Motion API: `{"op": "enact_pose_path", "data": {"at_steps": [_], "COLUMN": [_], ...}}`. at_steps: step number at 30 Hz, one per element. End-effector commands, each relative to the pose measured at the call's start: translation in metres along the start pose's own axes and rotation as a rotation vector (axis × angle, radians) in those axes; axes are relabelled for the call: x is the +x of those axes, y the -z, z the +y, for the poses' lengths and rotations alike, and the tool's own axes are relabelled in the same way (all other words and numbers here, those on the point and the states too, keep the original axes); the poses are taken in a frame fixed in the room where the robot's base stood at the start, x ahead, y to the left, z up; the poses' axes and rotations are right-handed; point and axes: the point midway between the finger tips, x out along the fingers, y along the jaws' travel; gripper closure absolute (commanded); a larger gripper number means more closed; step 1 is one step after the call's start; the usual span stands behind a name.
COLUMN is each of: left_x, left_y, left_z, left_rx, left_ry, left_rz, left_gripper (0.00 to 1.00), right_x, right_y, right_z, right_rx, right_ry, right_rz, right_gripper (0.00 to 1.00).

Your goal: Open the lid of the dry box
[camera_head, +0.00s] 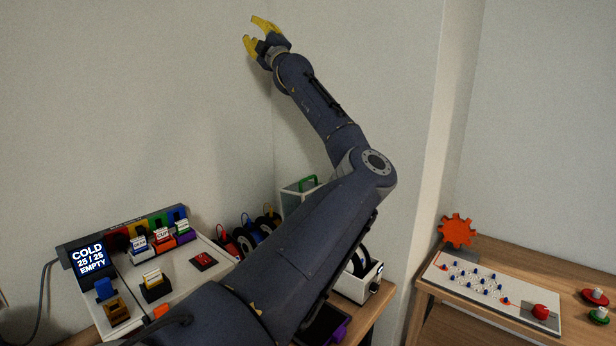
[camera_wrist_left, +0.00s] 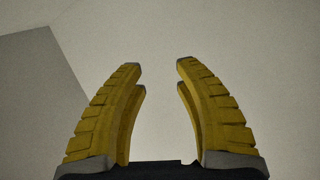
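A pale box with a green handle (camera_head: 308,183) on top stands at the back of the shelf, partly behind my left arm; it looks like the dry box. A white, open-fronted bin (camera_head: 358,288) with a dark spool shows on the other side of the arm; I cannot tell whether it belongs to the same box. The lid's state is not clear. My left gripper (camera_head: 255,33) is raised high against the wall, far above the box. Its yellow fingers are apart and empty in the left wrist view (camera_wrist_left: 160,66). My right gripper is not in view.
A white panel (camera_head: 184,274) with a display (camera_head: 89,258) and coloured blocks stands at lower left. Several spools (camera_head: 245,232) stand behind it. A right-hand table (camera_head: 480,262) holds a white board (camera_head: 490,287) and an orange gear (camera_head: 457,231). Bare wall surrounds the gripper.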

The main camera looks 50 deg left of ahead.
Motion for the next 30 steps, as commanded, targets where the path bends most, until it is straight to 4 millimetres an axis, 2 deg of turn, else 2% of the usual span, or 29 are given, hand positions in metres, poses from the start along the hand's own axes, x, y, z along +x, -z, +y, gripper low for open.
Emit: {"op": "enact_pose_path", "data": {"at_steps": [1,3,7,12,15,20,24,27,30], "left_x": [0.002,0.002,-0.007,-0.035,-0.059,-0.106,-0.15,-0.181,-0.208], "left_y": [0.02,0.048,0.09,0.124,0.13,0.117,0.085,0.054,0.023], "left_z": [-0.005,-0.018,-0.05,-0.104,-0.138,-0.184,-0.209,-0.214,-0.209], "left_rx": [-0.017,-0.038,-0.071,-0.119,-0.152,-0.217,-0.293,-0.359,-0.432], "left_ry": [0.028,0.085,0.233,0.503,0.693,1.023,1.32,1.521,1.691], "left_rz": [0.074,0.179,0.352,0.515,0.568,0.573,0.491,0.384,0.249], "left_gripper": [0.68,0.68,0.68,0.68,0.68,0.68,0.68,0.68,0.68], "right_x": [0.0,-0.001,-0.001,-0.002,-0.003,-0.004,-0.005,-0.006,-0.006], "right_y": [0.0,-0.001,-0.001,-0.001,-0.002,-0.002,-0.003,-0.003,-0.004], "right_z": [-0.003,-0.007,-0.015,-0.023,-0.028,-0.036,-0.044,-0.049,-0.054], "right_rx": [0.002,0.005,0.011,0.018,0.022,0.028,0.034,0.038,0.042], "right_ry": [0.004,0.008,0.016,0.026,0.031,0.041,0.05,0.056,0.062], "right_rz": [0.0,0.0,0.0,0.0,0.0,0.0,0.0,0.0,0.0], "right_gripper": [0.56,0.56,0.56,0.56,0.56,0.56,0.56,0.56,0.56]}}
